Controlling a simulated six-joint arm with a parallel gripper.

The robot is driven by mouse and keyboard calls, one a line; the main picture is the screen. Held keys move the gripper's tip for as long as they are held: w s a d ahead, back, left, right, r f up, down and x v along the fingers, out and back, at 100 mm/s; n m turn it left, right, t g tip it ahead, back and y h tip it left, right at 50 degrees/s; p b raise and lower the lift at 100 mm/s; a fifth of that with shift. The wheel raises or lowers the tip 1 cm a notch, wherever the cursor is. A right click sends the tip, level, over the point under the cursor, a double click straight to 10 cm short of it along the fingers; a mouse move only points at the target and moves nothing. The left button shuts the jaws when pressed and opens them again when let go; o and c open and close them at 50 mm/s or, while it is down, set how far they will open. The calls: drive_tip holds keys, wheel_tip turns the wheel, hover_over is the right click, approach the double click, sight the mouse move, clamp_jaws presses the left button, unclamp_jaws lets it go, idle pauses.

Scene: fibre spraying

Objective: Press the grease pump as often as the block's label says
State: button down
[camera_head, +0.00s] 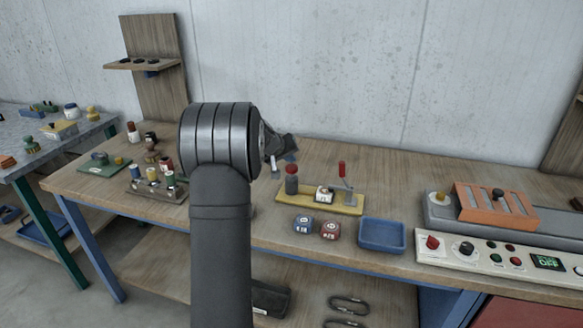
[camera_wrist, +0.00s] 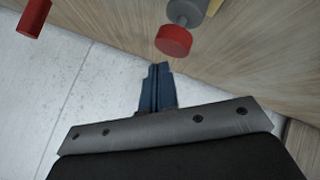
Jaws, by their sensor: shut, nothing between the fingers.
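A yellow base board (camera_head: 268,200) on the bench carries a grey cylinder with a dark red top (camera_head: 291,171), a small white block (camera_head: 324,194) and a lever with a red handle (camera_head: 342,169). I cannot tell which of these is the grease pump. Marks on the white block are too small to read. My gripper (camera_head: 290,157) is shut and empty, above and behind the cylinder. In the wrist view, its blue fingers (camera_wrist: 158,70) are together, apart from the round red cap (camera_wrist: 173,40). A red handle end (camera_wrist: 35,16) shows at upper left.
A blue block (camera_head: 303,224) and a red block (camera_head: 330,230) with labels stand in front of the board. A blue tray (camera_head: 382,246) is to their right. A control panel (camera_head: 470,254) lies further right, and a rack of small bottles (camera_head: 154,190) stands left.

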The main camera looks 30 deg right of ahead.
sight(290, 168)
drive_tip(key=shift+r, duration=2.5)
idle(0.8)
wheel_tip(290, 168, up, 4)
drive_tip(key=shift+f, duration=0.1)
idle(0.3)
drive_tip(key=shift+f, duration=4.4)
drive_tip(key=shift+f, duration=0.15)
drive_tip(key=shift+f, duration=0.3)
